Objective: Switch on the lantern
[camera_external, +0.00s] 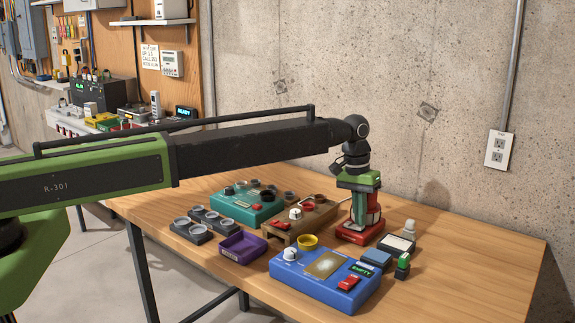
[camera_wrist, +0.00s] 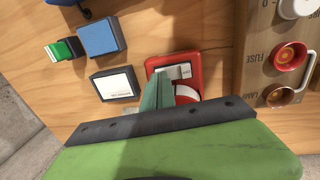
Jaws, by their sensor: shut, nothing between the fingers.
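A red device with a pale upper part, which looks like the lantern (camera_external: 356,236), stands on the right part of the wooden table. It also shows in the wrist view as a red body (camera_wrist: 196,61) with a grey and white piece on its face. My gripper (camera_external: 358,222) points down right at the lantern, its green fingers in front of or against it. In the wrist view my gripper (camera_wrist: 158,84) is shut and empty, its tip over the red body's left part. The fingers hide part of the lantern, and I cannot tell whether they touch it.
A blue box (camera_external: 324,285) with a red switch stands in front. A brown fuse block (camera_external: 290,226), teal box (camera_external: 240,205) and purple tray (camera_external: 243,246) lie left. A white-topped block (camera_external: 398,243), a blue block (camera_external: 376,259) and a small green-topped piece (camera_external: 403,262) are close on the right.

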